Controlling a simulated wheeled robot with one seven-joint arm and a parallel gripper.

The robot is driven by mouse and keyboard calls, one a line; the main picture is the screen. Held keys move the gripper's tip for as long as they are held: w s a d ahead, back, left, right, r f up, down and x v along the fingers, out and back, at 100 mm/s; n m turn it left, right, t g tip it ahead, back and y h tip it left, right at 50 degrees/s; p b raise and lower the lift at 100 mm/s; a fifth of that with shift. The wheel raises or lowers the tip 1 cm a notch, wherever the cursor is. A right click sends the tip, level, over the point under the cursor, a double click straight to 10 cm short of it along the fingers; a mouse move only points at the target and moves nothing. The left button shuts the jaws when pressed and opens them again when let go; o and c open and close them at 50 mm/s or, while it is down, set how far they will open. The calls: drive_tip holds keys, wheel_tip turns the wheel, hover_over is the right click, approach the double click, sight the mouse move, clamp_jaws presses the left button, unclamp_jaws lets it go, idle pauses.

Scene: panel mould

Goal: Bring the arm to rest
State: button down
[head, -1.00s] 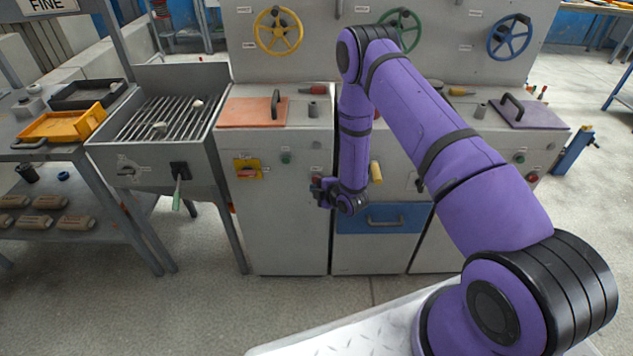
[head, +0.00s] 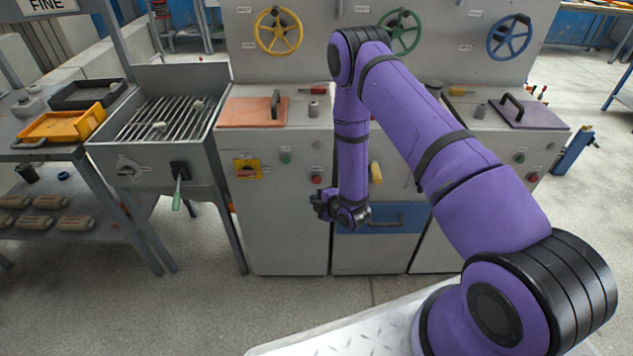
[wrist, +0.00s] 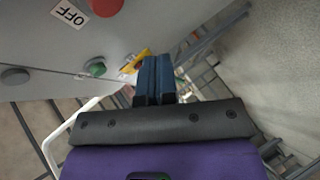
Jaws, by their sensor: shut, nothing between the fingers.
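My purple arm reaches forward from the lower right and bends down at the elbow in front of the grey cabinets. My gripper (head: 317,205) hangs low at the end of it, pointing left, in front of the cabinet beside the blue drawer (head: 388,219). In the wrist view my gripper's fingers (wrist: 154,75) are together with nothing between them. The cabinet front with a red button (wrist: 105,5), a green button (wrist: 95,67) and an OFF label (wrist: 69,14) is close on the left of that view.
A grated bench (head: 165,120) with a green-handled lever (head: 177,194) stands to the left. A shelf table with an orange tray (head: 62,124) is farther left. Yellow (head: 278,31), green (head: 400,32) and blue (head: 509,38) handwheels are on the back panel. Open floor (head: 190,310) lies at the front left.

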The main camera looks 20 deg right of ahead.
idle(0.6)
drive_tip(key=w+d+r+m+g+h, duration=0.1)
drive_tip(key=w+r+m, duration=0.15)
drive_tip(key=r, duration=0.65)
drive_tip(key=w+d+r+m+h, duration=0.1)
drive_tip(key=w+d+r, duration=0.15)
drive_tip(key=r, duration=0.75)
drive_tip(key=s+d+r+m+g+h, duration=0.1)
drive_tip(key=s+r+m, duration=0.15)
drive_tip(key=r, duration=0.65)
drive_tip(key=s+d+r+m+g+h, duration=0.1)
drive_tip(key=s+r+m, duration=0.15)
drive_tip(key=r, duration=0.65)
drive_tip(key=s+d+r+m+g+h, duration=0.15)
drive_tip(key=s+r+m, duration=0.35)
drive_tip(key=s+r, duration=0.9)
drive_tip(key=s+r+m+g, duration=0.1)
drive_tip(key=s+r+m, duration=0.1)
drive_tip(key=s, duration=0.8)
drive_tip(key=s+r+m+g, duration=0.1)
drive_tip(key=s+r+m, duration=0.1)
drive_tip(key=s, duration=0.9)
drive_tip(key=shift+s+d+m+y, duration=0.25)
drive_tip(key=shift+d+m+y, duration=0.1)
drive_tip(key=shift+m, duration=0.2)
